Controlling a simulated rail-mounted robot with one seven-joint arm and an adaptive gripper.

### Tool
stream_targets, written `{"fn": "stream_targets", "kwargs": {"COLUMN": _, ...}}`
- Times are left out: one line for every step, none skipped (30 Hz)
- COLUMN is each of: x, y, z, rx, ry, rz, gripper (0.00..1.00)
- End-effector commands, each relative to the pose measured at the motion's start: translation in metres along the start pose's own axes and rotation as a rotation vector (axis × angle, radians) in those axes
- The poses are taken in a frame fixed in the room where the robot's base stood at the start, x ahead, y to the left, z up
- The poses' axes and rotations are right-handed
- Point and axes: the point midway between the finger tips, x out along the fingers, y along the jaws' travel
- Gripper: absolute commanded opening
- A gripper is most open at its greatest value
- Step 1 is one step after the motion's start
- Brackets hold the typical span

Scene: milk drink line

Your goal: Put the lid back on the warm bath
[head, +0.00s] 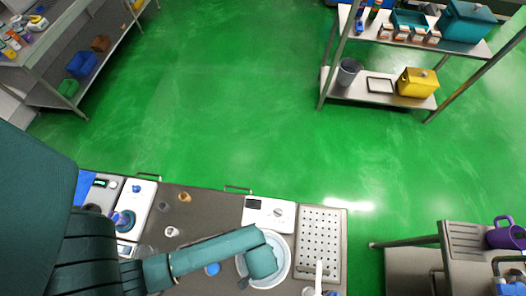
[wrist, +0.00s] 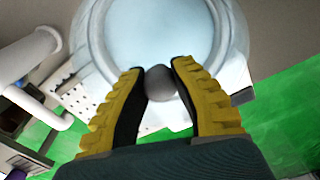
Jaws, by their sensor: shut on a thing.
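The warm bath is a white unit with a round, pale opening (head: 286,262) and a control panel (head: 268,213) at the bottom centre of the head view. My gripper (head: 262,265) is over the round part and hides much of it. In the wrist view my gripper (wrist: 159,66) has its yellow-backed fingers closed on a grey round knob (wrist: 160,84), which looks like the lid's knob. A pale blue disc with a whitish rim (wrist: 92,40) fills the area beyond the fingertips. I cannot tell lid from bath there, or whether the lid touches the bath.
A perforated metal tray (head: 320,240) lies right of the bath. A white upright pipe (head: 319,276) stands near its front. A sink bench with a purple jug (head: 505,235) is at the right.

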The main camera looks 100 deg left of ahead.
Motion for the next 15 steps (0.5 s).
{"fn": "stream_targets", "kwargs": {"x": -0.0002, "y": 0.0002, "z": -0.0002, "rx": 0.0, "ry": 0.0, "rz": 0.001, "gripper": 0.0}}
{"fn": "stream_targets", "kwargs": {"x": -0.0002, "y": 0.0002, "z": -0.0003, "rx": 0.0, "ry": 0.0, "rz": 0.001, "gripper": 0.0}}
{"fn": "stream_targets", "kwargs": {"x": -0.0002, "y": 0.0002, "z": -0.0003, "rx": 0.0, "ry": 0.0, "rz": 0.001, "gripper": 0.0}}
{"fn": "stream_targets", "kwargs": {"x": -0.0002, "y": 0.0002, "z": -0.0003, "rx": 0.0, "ry": 0.0, "rz": 0.001, "gripper": 0.0}}
{"fn": "stream_targets", "kwargs": {"x": -0.0003, "y": 0.0003, "z": -0.0003, "rx": 0.0, "ry": 0.0, "rz": 0.001, "gripper": 0.0}}
{"fn": "stream_targets", "kwargs": {"x": -0.0003, "y": 0.0003, "z": -0.0003, "rx": 0.0, "ry": 0.0, "rz": 0.001, "gripper": 0.0}}
{"fn": "stream_targets", "kwargs": {"x": -0.0003, "y": 0.0003, "z": -0.0003, "rx": 0.0, "ry": 0.0, "rz": 0.001, "gripper": 0.29}}
{"fn": "stream_targets", "kwargs": {"x": -0.0003, "y": 0.0002, "z": -0.0002, "rx": 0.0, "ry": 0.0, "rz": 0.001, "gripper": 0.35}}
{"fn": "stream_targets", "kwargs": {"x": -0.0003, "y": 0.0002, "z": -0.0002, "rx": 0.0, "ry": 0.0, "rz": 0.001, "gripper": 0.42}}
{"fn": "stream_targets", "kwargs": {"x": -0.0002, "y": 0.0002, "z": -0.0002, "rx": 0.0, "ry": 0.0, "rz": 0.001, "gripper": 0.48}}
{"fn": "stream_targets", "kwargs": {"x": -0.0002, "y": 0.0002, "z": -0.0002, "rx": 0.0, "ry": 0.0, "rz": 0.0, "gripper": 0.5}}
{"fn": "stream_targets", "kwargs": {"x": -0.0002, "y": 0.0002, "z": -0.0002, "rx": 0.0, "ry": 0.0, "rz": 0.0, "gripper": 0.5}}
{"fn": "stream_targets", "kwargs": {"x": -0.0002, "y": 0.0002, "z": -0.0002, "rx": 0.0, "ry": 0.0, "rz": 0.0, "gripper": 0.5}}
{"fn": "stream_targets", "kwargs": {"x": -0.0002, "y": 0.0002, "z": -0.0001, "rx": 0.0, "ry": 0.0, "rz": 0.0, "gripper": 0.5}}
{"fn": "stream_targets", "kwargs": {"x": -0.0002, "y": 0.0002, "z": -0.0001, "rx": 0.0, "ry": 0.0, "rz": 0.0, "gripper": 0.5}}
